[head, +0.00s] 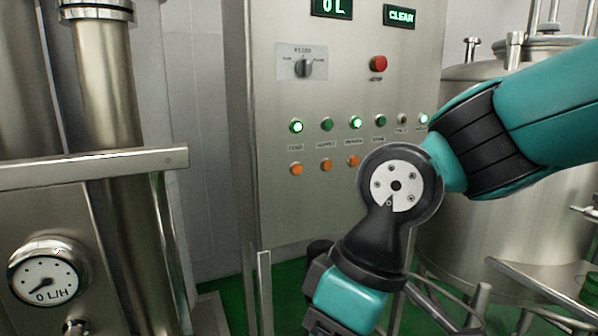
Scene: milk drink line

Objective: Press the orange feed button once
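Three orange buttons show in a row on the steel control panel (272,215) in the head view. The label above the leftmost orange button (296,170) is small and blurred but seems to read FEED. The other two are the middle orange button (326,165) and the right orange button (354,161). My arm crosses the panel's right part, and its wrist hangs low in front of the panel, below and right of the buttons. My gripper's fingers are not in view, below the bottom edge. Anything right of the third button is hidden by my arm.
Above are green lamps (297,126), a rotary selector (304,67), a red button (378,64) and a display reading CLEAR (400,15). A steel pipe frame with a gauge (45,279) stands left. A steel tank (475,235) is right. An upright post (264,290) stands before the panel.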

